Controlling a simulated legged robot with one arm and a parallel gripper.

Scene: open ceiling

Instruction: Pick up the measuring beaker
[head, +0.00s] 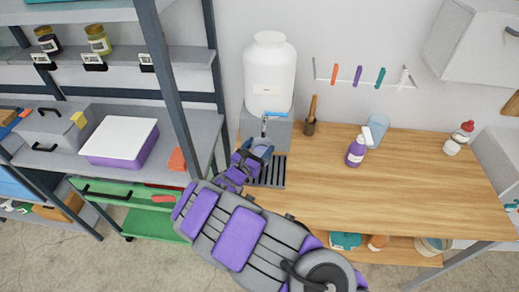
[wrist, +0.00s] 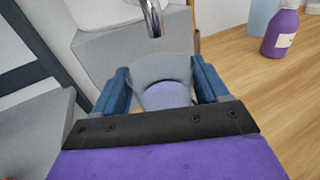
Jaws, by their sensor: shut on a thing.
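The measuring beaker (wrist: 162,72) is a grey, see-through cup between the two blue fingers of my gripper (wrist: 163,84) in the wrist view. The fingers press on its left and right sides. In the head view, my gripper (head: 257,151) is at the left end of the wooden table, just below the tap (head: 265,125) of the white tank. The beaker is small and partly hidden there by the gripper. I cannot tell whether its base touches the drip grate (head: 270,172).
A white tank (head: 270,75) stands on a grey block behind the gripper. A purple spray bottle (head: 357,150), a blue container (head: 378,130) and a brown holder (head: 310,125) stand on the wooden table (head: 430,180). Metal shelving (head: 165,60) is close on the left. The table's middle front is clear.

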